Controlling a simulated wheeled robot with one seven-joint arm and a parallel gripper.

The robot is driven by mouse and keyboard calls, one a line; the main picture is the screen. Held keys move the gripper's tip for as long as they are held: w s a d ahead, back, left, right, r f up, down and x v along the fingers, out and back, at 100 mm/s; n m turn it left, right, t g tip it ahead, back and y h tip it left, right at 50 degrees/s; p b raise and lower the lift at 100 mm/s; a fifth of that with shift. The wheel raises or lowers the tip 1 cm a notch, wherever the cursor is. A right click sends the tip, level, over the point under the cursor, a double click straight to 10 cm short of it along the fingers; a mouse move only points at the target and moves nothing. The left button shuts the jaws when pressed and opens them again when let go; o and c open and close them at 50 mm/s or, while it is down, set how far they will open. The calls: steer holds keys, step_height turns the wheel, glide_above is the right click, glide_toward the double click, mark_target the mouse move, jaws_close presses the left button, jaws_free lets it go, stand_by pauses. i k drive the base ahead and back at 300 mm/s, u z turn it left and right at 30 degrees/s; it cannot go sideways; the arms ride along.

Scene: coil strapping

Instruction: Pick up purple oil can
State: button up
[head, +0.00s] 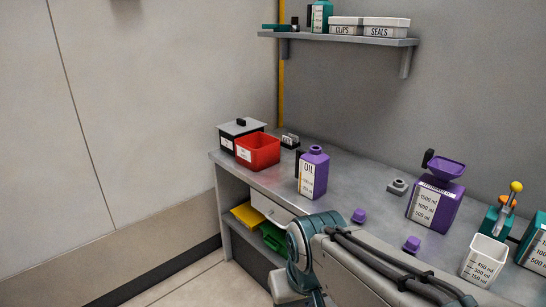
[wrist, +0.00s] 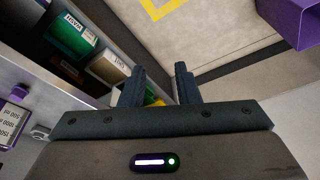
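The purple oil can (head: 313,172) stands upright on the grey workbench, with a white label reading OIL and a purple cap. My gripper (wrist: 160,84) shows in the wrist view with its two dark fingers apart and nothing between them. In the head view my arm reaches in from the bottom, in front of the bench, and the gripper itself is not visible. A purple surface (wrist: 296,22) is cut off at the upper right of the wrist view; I cannot tell which thing it belongs to.
A red bin (head: 258,152) stands left of the can. A larger purple container (head: 434,208) with a funnel stands to the right. Two small purple caps (head: 359,216) lie near the front edge. A white measuring cup (head: 483,262) is at the right. A shelf (head: 340,38) hangs above.

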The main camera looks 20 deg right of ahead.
mark_target(312, 167)
steer(key=u, duration=0.1)
steer(key=i, duration=1.4)
steer(key=u, duration=0.05)
